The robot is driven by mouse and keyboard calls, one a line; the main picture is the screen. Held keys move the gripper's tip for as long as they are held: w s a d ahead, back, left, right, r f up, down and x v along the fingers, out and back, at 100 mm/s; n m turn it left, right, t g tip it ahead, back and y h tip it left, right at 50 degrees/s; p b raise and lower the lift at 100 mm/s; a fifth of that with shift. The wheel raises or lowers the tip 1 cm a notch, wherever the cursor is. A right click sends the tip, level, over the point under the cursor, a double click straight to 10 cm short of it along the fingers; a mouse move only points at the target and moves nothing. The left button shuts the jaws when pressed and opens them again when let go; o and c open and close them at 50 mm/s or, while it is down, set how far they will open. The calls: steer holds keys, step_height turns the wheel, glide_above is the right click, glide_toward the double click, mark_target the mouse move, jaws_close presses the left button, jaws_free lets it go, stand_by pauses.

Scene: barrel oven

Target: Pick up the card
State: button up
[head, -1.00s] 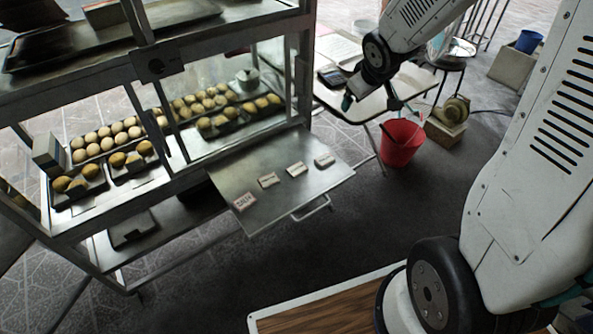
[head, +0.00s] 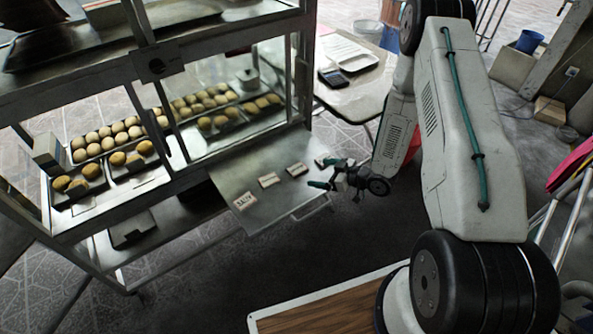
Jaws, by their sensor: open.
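Several small pale cards lie in a slanting row on the metal shelf (head: 262,212) that sticks out from the display case. The nearest card (head: 245,201) has dark and reddish print. Up the row come a second card (head: 268,180), a third card (head: 297,169) and a fourth card (head: 321,160) at the far right end. My gripper (head: 320,174) is open and empty at the shelf's right edge, its fingers pointing left. It is beside the fourth card and partly hides it. I cannot tell its height above the shelf. Which card the task means is not clear.
The glass case holds trays of round buns (head: 106,140) left of the shelf. A handle bar (head: 312,208) hangs on the shelf's front edge. A white table (head: 352,92) with a dark calculator-like device stands behind.

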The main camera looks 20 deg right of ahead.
mark_target(298, 169)
steer(key=x, duration=0.7)
steer(key=shift+w+a, duration=0.15)
steer(key=shift+a, duration=0.3)
steer(key=shift+r, duration=0.1)
steer(key=c, duration=1.1)
steer(key=shift+r, duration=0.1)
steer(key=shift+c, duration=0.3)
